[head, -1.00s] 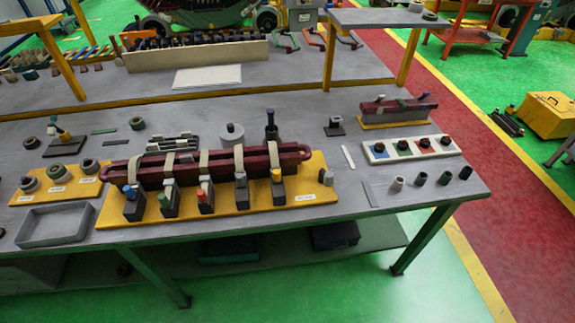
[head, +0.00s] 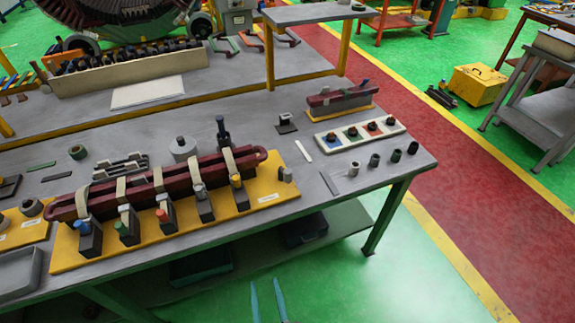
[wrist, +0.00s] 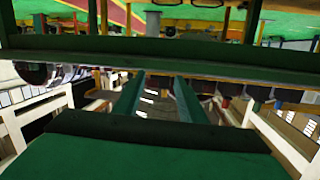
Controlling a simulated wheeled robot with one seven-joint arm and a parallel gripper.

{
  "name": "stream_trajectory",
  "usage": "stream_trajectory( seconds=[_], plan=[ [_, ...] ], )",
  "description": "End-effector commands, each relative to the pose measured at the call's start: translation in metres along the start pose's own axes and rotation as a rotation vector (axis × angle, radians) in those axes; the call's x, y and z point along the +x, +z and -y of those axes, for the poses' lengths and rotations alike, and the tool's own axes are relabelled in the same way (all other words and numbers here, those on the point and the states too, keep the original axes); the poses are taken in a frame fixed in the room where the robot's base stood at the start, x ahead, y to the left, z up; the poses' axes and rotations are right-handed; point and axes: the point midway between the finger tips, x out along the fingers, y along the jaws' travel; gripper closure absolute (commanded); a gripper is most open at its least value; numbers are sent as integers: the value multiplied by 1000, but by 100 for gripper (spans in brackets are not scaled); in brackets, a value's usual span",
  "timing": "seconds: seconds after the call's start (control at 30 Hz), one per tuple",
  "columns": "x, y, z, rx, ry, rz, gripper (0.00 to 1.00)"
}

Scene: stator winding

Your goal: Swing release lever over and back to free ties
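A long maroon coil bar (head: 175,182) with looped ends lies along a yellow baseplate (head: 262,203) on the grey bench, wrapped by several cream ties (head: 158,180). My gripper (head: 267,288) shows as two bluish fingers at the bottom edge, below the bench front and away from the plate. In the wrist view my gripper (wrist: 158,90) has its green fingers apart with nothing between them.
A smaller maroon bar on a stand (head: 340,98) and a white tray with coloured squares (head: 360,133) sit at the right of the bench. Several small cups (head: 374,160) stand near the right edge. Green floor is clear in front.

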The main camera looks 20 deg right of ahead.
Motion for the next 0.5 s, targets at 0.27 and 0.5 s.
stream_trajectory(
  seconds=[0.27,0.5],
  plan=[
    [98,-50,-31,81,106,-79,63],
    [164,-107,-63,170,206,-151,63]
  ],
)
